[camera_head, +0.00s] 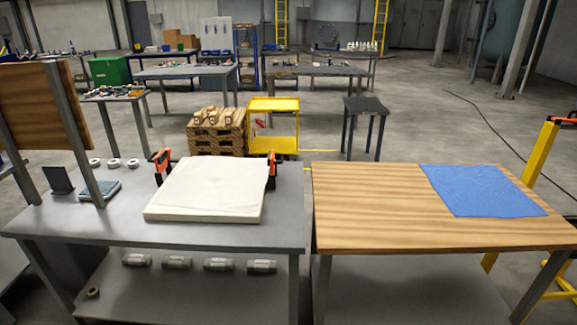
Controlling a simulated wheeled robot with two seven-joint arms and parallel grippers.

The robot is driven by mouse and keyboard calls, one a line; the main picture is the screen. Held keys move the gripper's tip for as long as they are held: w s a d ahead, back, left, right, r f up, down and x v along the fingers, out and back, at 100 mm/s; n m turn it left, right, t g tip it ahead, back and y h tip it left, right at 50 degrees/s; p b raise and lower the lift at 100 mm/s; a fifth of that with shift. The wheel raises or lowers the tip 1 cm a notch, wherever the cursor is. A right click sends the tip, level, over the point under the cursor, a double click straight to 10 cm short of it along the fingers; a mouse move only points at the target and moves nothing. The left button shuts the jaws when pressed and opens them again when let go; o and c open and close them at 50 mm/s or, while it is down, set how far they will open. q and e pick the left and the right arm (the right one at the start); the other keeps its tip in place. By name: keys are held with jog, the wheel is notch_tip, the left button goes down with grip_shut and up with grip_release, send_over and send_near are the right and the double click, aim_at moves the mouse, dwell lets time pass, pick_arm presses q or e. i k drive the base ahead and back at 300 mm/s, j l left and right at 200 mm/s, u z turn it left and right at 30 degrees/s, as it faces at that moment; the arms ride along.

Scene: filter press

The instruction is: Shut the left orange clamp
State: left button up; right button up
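The left orange clamp (160,161) stands at the left back edge of a white filter press block (207,191) on the grey metal table. It is orange with a dark lower part. Its jaw position is too small to tell. A second orange clamp (271,168) stands at the block's right back edge. The block is a flat white slab with a slightly creased sheet on top. Neither of my grippers shows in the head view.
The grey table (100,228) also carries white rings (113,163), a small device (99,191) and an upright wooden board (40,105). A wooden table (370,215) with a blue cloth (480,190) stands to the right, across a narrow gap. Several cylinders (218,265) lie on the lower shelf.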

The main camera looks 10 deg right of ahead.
aim_at(272, 162)
jog(key=l, duration=0.4)
jog(key=k+l+u, duration=0.15)
jog(key=l, duration=0.6)
jog(key=i+l+z, duration=0.2)
jog(key=i, duration=0.25)
jog(key=i+l+z, duration=0.2)
jog(key=i+l, duration=0.15)
jog(key=i, duration=0.15)
jog(key=i+l+z, duration=0.15)
jog(key=i, duration=0.4)
